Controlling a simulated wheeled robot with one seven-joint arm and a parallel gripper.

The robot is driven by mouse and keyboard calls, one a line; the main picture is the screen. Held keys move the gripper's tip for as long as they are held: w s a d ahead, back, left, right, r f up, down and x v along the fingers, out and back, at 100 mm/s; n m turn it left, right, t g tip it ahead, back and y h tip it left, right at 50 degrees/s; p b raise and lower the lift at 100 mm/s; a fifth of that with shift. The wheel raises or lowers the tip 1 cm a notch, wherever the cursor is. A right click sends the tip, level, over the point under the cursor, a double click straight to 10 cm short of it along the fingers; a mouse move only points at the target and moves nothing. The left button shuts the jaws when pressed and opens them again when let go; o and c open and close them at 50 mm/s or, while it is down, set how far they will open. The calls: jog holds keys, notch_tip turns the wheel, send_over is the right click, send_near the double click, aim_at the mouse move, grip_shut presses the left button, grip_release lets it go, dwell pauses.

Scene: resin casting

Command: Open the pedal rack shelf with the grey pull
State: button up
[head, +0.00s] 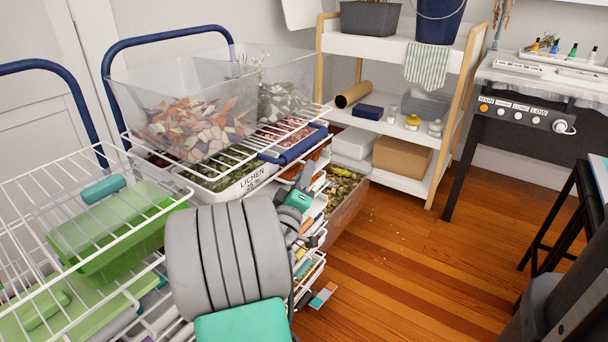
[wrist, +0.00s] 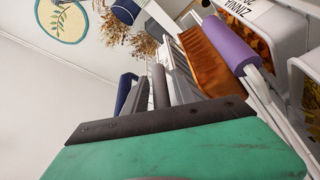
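The white wire rack (head: 95,235) with navy tube hoops fills the left of the head view. A navy pull (head: 293,146) sits on the front of its top shelf, and a teal pull (head: 103,190) is further left. In the wrist view a grey roll (wrist: 160,86) stands ahead of my gripper; it may be the grey pull, but I cannot be sure. A purple pull (wrist: 230,44) is at its right. My gripper (head: 304,178) is at the right front of the rack, below the navy pull. My arm hides much of the rack front. Whether the fingers are apart is unclear.
Clear bins (head: 190,85) and a tray labelled LICHEN (head: 235,190) stand on the rack. A white shelf unit (head: 385,128) stands behind, a dark bench (head: 535,140) at the right.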

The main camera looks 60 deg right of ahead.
grip_shut()
dwell(1.1)
